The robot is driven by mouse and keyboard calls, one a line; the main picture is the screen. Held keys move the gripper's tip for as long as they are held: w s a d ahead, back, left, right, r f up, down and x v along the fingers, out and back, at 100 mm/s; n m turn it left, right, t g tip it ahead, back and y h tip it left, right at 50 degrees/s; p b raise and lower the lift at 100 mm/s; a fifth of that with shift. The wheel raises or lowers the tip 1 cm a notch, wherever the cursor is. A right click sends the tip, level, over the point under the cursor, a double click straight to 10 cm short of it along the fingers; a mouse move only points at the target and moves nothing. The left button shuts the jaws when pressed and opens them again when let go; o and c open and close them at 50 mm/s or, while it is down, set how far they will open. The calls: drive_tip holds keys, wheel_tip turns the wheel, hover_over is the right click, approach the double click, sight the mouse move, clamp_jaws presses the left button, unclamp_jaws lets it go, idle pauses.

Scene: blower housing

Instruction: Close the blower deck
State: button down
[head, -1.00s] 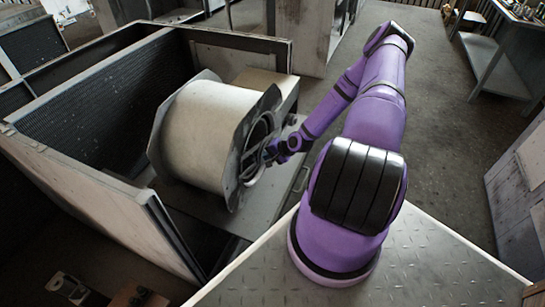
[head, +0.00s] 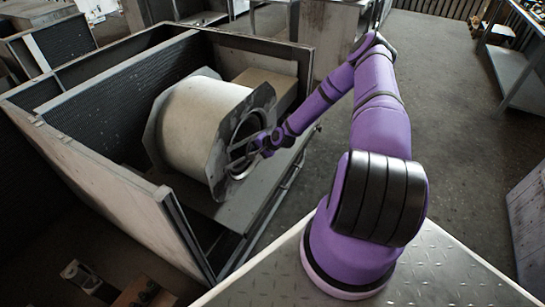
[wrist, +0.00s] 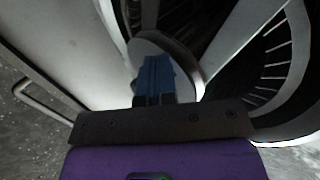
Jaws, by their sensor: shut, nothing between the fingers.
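The blower deck (head: 238,212) is a grey drawer-like platform in the open side of the housing. It carries the blower (head: 205,125), a pale drum with dark grey end plates, and it still sticks out a little at the housing's right side. My gripper (head: 254,148) is at the blower's round end opening. In the wrist view its blue fingers (wrist: 155,75) are shut and empty, with the tips in front of a pale round hub plate (wrist: 165,52). I cannot tell for certain whether they touch it. The deck's front handle (wrist: 38,103) is left of the fingers.
The housing (head: 120,212) has a pale near wall and dark mesh panels inside. A box (head: 268,88) sits on the deck behind the blower. My arm stands on a metal tread plate (head: 440,275). The floor (head: 445,110) to the right is clear, with a bench (head: 510,75) beyond.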

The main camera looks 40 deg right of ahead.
sight(238, 140)
drive_tip(key=w+a, duration=0.1)
drive_tip(key=w, duration=0.2)
drive_tip(key=w+a, duration=0.1)
drive_tip(key=w, duration=0.2)
drive_tip(key=w+a, duration=0.2)
drive_tip(key=w, duration=0.2)
drive_tip(key=shift+w+a, duration=0.2)
drive_tip(key=shift+w, duration=0.1)
